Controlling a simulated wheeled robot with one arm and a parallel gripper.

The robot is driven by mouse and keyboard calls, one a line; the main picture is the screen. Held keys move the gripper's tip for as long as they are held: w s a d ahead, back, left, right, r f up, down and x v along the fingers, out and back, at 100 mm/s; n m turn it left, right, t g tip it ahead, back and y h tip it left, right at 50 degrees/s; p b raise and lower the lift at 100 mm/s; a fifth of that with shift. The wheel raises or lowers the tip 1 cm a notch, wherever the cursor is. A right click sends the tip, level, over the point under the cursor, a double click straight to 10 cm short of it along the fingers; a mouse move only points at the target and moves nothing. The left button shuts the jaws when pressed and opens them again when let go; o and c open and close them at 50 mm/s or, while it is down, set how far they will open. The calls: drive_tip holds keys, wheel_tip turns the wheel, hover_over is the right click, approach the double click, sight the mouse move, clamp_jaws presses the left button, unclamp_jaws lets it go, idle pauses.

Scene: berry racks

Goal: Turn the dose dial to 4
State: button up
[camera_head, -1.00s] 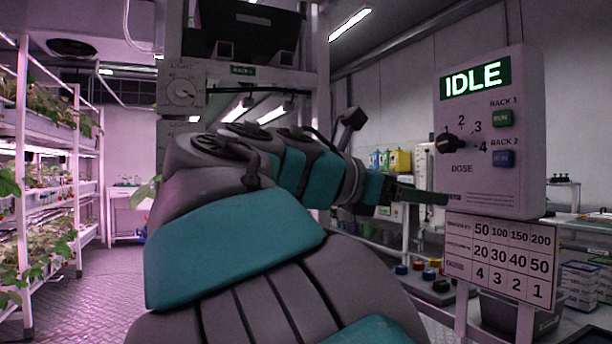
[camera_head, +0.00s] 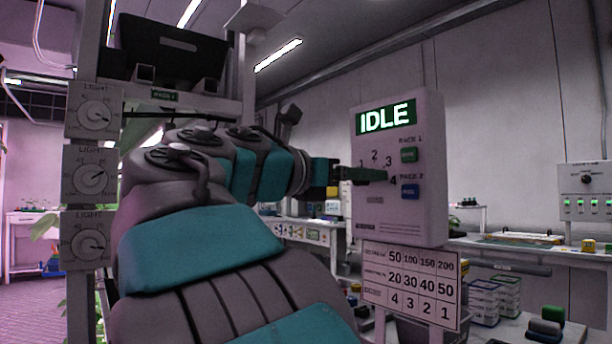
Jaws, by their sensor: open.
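The dose panel (camera_head: 432,150) is a pale box on a stand, right of centre, with a lit green IDLE display (camera_head: 387,117). The dial's printed numbers 1 to 4 show around its place, with the 4 (camera_head: 393,181) at lower right. The dial knob is hidden behind my gripper, so its setting cannot be read. My gripper (camera_head: 378,175) is at the end of my arm, seen from the side, with its dark green fingers in front of the dial area. It is open; whether it touches the knob cannot be told.
A green button (camera_head: 409,155) and a blue button (camera_head: 410,191) sit right of the dial, close to my fingertips. A number chart (camera_head: 410,283) hangs below the panel. Light dials (camera_head: 94,115) line a post at left. A bench with crates (camera_head: 495,300) stands at right.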

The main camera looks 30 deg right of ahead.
drive_tip(key=shift+c, duration=0.4)
clamp_jaws()
